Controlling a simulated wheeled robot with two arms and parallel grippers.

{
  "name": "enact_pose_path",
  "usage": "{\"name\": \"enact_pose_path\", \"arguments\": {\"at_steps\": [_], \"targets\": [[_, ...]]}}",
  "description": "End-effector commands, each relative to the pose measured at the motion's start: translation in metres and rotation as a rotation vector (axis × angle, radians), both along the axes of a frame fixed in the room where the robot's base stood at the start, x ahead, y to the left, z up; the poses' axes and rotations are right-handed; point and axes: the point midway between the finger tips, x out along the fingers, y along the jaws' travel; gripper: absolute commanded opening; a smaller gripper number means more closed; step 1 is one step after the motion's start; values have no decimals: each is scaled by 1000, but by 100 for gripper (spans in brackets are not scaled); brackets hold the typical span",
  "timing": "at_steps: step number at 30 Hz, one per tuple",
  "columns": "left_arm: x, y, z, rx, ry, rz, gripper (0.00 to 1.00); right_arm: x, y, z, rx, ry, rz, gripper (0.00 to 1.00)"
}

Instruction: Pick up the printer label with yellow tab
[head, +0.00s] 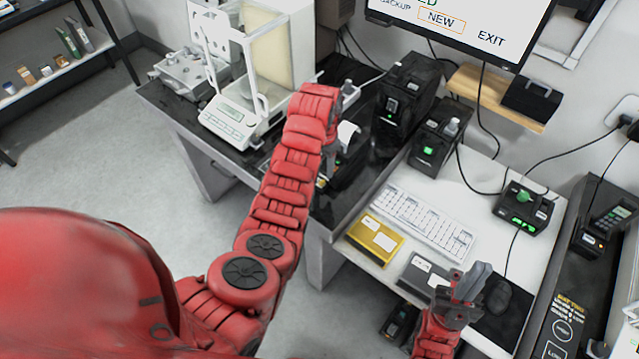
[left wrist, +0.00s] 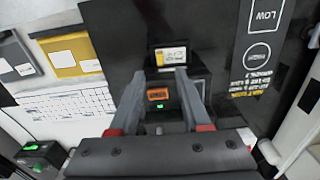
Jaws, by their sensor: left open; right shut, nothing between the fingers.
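The printer label with yellow tab (left wrist: 171,56) shows in the left wrist view as a small white and yellow piece at the far side of a black printer (left wrist: 203,75). The printer has an orange display and a green light. My left gripper (left wrist: 161,72) is open, its two fingers over the printer with the label just beyond the tips. No contact with the label shows. In the head view my left gripper (head: 330,165) points down at the dark table and largely hides the printer and label. My right gripper (head: 472,283) is shut and empty over the white table's front.
A balance with glass shield (head: 230,118) stands left of my left arm. Black boxes (head: 405,92) stand behind it. A white keyboard (head: 420,222), a yellow box (head: 375,238) and a grey box (head: 420,272) lie on the white table. A monitor (head: 460,25) hangs above.

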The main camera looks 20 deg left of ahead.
Motion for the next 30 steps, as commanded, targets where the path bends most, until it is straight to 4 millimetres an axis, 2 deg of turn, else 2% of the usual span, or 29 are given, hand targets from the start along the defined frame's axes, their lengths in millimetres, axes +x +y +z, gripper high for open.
{"name": "enact_pose_path", "arguments": {"at_steps": [5,9,15,25,26,30], "targets": [[1,-1,-7,0,-1,-1,48,0,0,6,0,0,0,0],[-1,-1,-28,0,4,-1,48,0,0,14,0,0,0,0],[1,-1,-47,-1,-2,0,48,0,0,17,0,0,0,0],[1,-1,-55,1,-4,-2,48,0,0,17,0,0,0,0],[1,-1,-55,1,-4,-2,46,0,0,17,0,0,0,0],[1,0,-55,1,-4,-1,20,0,0,17,0,0,0,0]]}}
